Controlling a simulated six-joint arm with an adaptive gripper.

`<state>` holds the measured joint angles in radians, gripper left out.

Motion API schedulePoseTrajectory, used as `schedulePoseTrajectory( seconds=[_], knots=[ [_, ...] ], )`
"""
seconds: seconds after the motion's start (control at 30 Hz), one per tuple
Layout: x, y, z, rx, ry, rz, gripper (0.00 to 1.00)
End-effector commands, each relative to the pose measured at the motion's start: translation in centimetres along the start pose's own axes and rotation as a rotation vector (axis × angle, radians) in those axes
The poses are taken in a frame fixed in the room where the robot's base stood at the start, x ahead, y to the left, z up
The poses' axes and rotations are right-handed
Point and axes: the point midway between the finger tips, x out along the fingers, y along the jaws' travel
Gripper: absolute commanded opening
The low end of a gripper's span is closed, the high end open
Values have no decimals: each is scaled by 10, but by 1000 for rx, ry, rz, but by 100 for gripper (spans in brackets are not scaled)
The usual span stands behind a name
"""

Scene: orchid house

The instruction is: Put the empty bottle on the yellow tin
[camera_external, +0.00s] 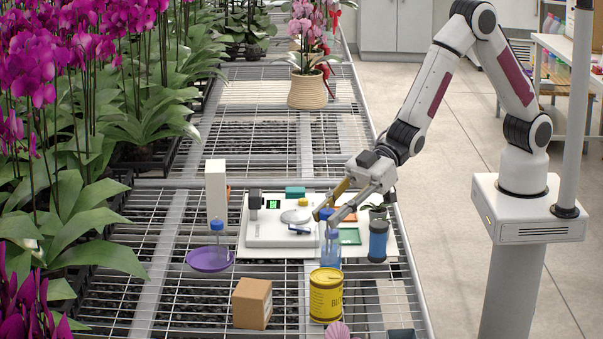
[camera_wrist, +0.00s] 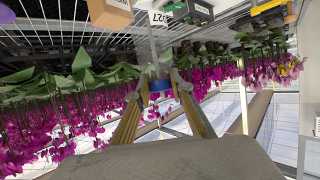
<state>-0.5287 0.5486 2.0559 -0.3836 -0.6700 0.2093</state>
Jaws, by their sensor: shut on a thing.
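My gripper (camera_external: 328,214) is shut on the neck of a translucent, bluish bottle (camera_external: 331,251) with a blue cap. The bottle hangs upright. In the wrist view the blue cap (camera_wrist: 159,86) sits between my fingertips (camera_wrist: 160,77). The yellow tin (camera_external: 326,298) stands on the wire bench, just below the bottle in the external picture. The bottle's foot shows close to the tin's rim; I cannot tell whether they touch. Another clear, blue-capped bottle (camera_external: 218,235) stands on a purple saucer (camera_external: 203,262) at the left. I cannot tell how full either bottle is.
A cardboard box (camera_external: 252,304) stands left of the tin. A blue bottle-like container (camera_external: 378,241) stands at the right. Behind are a white scale (camera_external: 268,232) and a white upright box (camera_external: 216,189). A pink shell (camera_external: 338,330) lies in front of the tin. Orchids line the left.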

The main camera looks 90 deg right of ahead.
Motion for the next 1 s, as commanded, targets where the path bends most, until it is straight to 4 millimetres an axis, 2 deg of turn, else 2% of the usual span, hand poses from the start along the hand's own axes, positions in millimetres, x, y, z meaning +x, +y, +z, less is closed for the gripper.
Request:
schedulePoseTrajectory(
  seconds=[0.3,0.7,1.0],
  knots=[
    [1,0,2,1,-1,0,6],
    [13,0,32,1,-2,0,6],
    [14,0,35,1,0,0,6]
  ],
)
